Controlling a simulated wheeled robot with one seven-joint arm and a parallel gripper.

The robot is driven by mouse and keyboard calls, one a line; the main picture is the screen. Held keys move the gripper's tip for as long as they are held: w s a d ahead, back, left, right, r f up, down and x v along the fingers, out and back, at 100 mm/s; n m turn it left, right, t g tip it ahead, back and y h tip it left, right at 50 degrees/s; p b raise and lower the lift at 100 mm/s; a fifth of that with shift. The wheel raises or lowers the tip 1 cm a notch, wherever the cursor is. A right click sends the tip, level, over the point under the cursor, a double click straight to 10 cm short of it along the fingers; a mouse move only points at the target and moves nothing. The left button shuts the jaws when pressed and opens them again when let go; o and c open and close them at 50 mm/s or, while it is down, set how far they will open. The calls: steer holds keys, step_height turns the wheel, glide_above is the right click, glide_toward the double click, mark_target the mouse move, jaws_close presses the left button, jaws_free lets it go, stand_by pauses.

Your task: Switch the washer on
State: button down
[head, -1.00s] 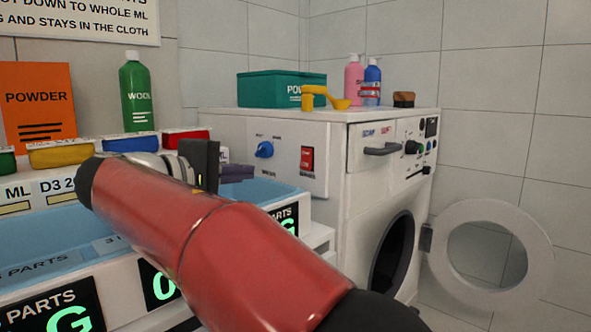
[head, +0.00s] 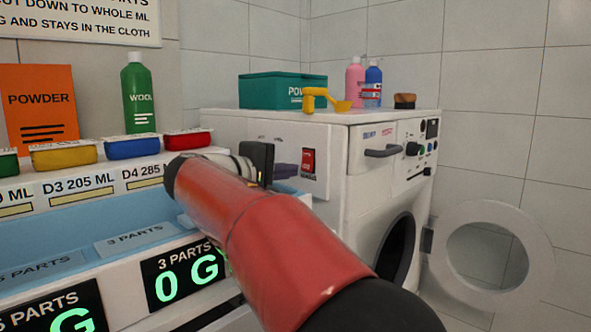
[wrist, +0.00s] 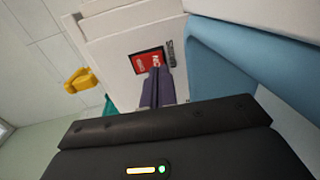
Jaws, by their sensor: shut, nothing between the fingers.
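The white washer (head: 358,187) stands at the right with its round door (head: 487,255) swung open. A red rocker switch (head: 308,161) sits on its left side panel, and the switch also shows in the wrist view (wrist: 140,64). My gripper (head: 292,170) is shut and empty, its dark purple fingers just left of the switch in the head view. In the wrist view the fingertips (wrist: 158,72) overlap the switch's edge; I cannot tell whether they touch it. My gripper body hides the blue knob on the panel.
A teal powder box (head: 283,91), a yellow scoop (head: 322,99), pink (head: 355,80) and blue (head: 373,84) bottles and a brush (head: 405,100) stand on the washer. A blue-lined tray (head: 110,243) and coloured tubs (head: 132,147) lie left, below a green bottle (head: 138,95).

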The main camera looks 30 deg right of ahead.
mark_target(305, 170)
steer(key=shift+x, duration=1.4)
steer(key=shift+d+f, duration=0.1)
steer(key=shift+w+d, duration=0.1)
steer(key=shift+d, duration=0.1)
steer(key=shift+a, duration=0.15)
steer(key=v, duration=0.7)
steer(key=shift+a+b, duration=0.3)
steer(key=shift+a, duration=0.05)
